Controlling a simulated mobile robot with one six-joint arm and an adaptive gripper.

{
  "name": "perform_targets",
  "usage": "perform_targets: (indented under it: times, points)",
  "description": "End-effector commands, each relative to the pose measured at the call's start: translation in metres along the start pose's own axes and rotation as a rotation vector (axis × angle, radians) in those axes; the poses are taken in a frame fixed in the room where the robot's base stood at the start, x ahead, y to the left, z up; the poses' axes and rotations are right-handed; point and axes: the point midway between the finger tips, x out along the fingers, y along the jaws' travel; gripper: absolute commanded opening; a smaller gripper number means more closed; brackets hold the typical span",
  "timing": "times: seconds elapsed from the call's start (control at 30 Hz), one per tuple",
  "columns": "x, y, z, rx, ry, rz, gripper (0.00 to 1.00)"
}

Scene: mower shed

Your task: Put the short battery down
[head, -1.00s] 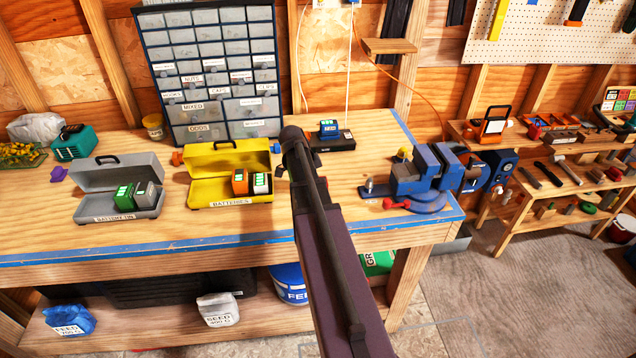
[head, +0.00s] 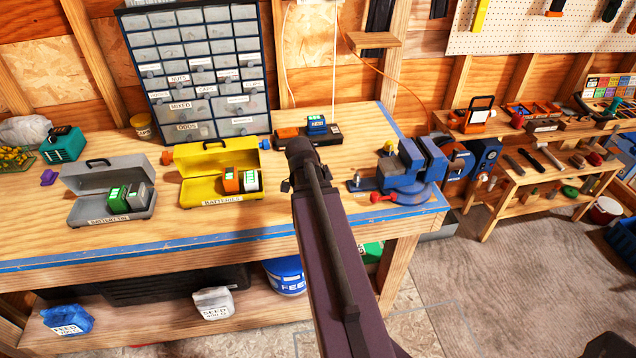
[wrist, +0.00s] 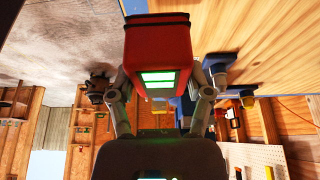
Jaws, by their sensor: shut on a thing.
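In the wrist view, my gripper (wrist: 163,88) is shut on a red battery with a dark edge and a lit green display (wrist: 157,35), held between its two fingers. I take this to be the short battery; the view does not show its length against another. In the head view, my dark arm covers the gripper and the held battery. The arm's end is over the workbench (head: 215,232), in front of a black charger (head: 336,139) with a blue battery (head: 316,124) on it.
A grey case (head: 83,213) holds green and grey batteries. A yellow case (head: 190,192) holds orange and white ones. A blue vise (head: 411,180) stands right of my arm. A drawer cabinet (head: 160,22) is behind. Bare bench lies in front of the yellow case.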

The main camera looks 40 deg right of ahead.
Motion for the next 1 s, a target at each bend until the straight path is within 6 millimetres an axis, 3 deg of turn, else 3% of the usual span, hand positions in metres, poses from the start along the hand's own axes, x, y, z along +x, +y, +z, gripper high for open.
perform_targets:
  times: [0.1,0.3,1.0]
  points:
    - [0.000,0.014,-0.005,0.001,0.000,0.000,0.06]
    - [0.001,0.023,-0.008,0.000,0.000,-0.001,0.06]
    - [0.001,0.025,-0.009,0.000,0.000,-0.001,0.06]
